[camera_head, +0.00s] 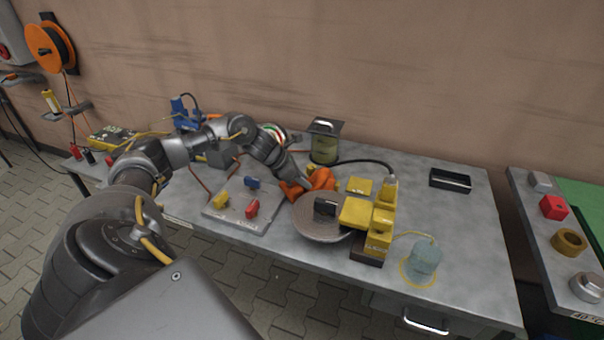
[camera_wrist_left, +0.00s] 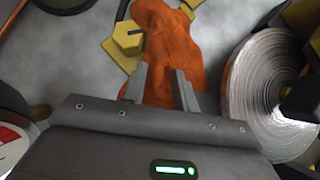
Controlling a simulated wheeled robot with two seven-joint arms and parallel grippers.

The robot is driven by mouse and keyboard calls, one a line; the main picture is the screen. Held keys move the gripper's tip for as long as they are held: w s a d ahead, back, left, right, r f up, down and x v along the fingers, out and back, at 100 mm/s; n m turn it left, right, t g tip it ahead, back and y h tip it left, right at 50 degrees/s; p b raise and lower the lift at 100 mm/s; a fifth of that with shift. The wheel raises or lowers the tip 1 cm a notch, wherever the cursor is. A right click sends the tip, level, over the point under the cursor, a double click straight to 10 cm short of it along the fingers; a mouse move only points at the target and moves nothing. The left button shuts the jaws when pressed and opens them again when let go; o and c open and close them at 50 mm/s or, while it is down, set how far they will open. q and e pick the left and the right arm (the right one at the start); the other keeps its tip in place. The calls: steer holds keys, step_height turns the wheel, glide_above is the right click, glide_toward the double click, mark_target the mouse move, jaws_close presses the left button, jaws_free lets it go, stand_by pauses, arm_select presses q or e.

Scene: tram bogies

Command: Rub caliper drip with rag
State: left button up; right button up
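The orange rag (camera_head: 323,178) is crumpled on the bench behind the brake disc (camera_head: 318,226). In the left wrist view the rag (camera_wrist_left: 168,35) runs between the fingers of my left gripper (camera_wrist_left: 160,75), which stand apart on either side of it. Whether they press on it I cannot tell. In the head view the gripper (camera_head: 297,188) is at the rag, partly merged with it. The yellow caliper (camera_head: 380,222) stands at the disc's right edge. My right gripper is out of view.
A plate (camera_head: 228,216) with blue, yellow and red blocks lies left of the disc. A lidded canister (camera_head: 324,143) stands behind the rag. A black tray (camera_head: 450,180) sits at the back right. A hose arches behind the caliper. The right bench area is mostly clear.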

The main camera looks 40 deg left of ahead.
arm_select(q)
steer(key=shift+w+a+r, duration=0.4)
steer(key=shift+a, duration=0.1)
steer(key=shift+c, duration=0.4)
steer(key=shift+f+b, duration=0.25)
steer(key=shift+b, duration=0.1)
steer(key=shift+c, duration=0.2)
steer(key=shift+r, duration=0.1)
steer(key=c, duration=0.5)
steer(key=shift+f, duration=0.25)
steer(key=shift+c, duration=1.4)
steer(key=shift+d+f, duration=0.1)
steer(key=shift+d, duration=0.1)
jaws_close()
